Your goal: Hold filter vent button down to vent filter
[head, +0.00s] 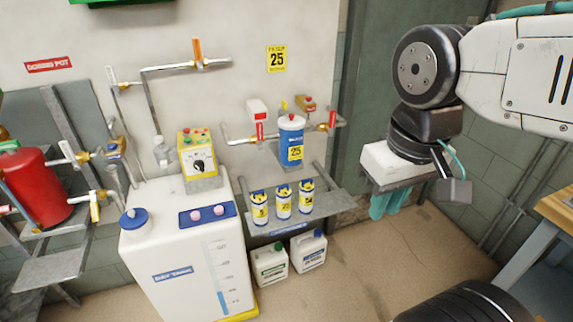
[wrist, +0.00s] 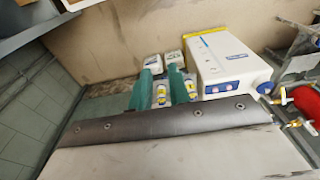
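The blue filter housing (head: 291,149) with a yellow "25" label hangs on the wall pipework in the head view. Its pale top carries a small red spot (head: 291,117), which may be the vent button; it is too small to be sure. My gripper (head: 381,210) is to the right of the filter, lower in the picture, with its teal fingers pointing down and touching nothing that I can see. In the wrist view the two fingers of my gripper (wrist: 162,75) stand apart with an empty gap between them. I cannot make out the filter housing in the wrist view.
Several cartridges (head: 284,199) stand on a shelf (head: 325,207) below the filter. The white day tank (head: 180,255) is left, jugs (head: 270,264) are on the floor, and a wooden bench (head: 556,208) is right.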

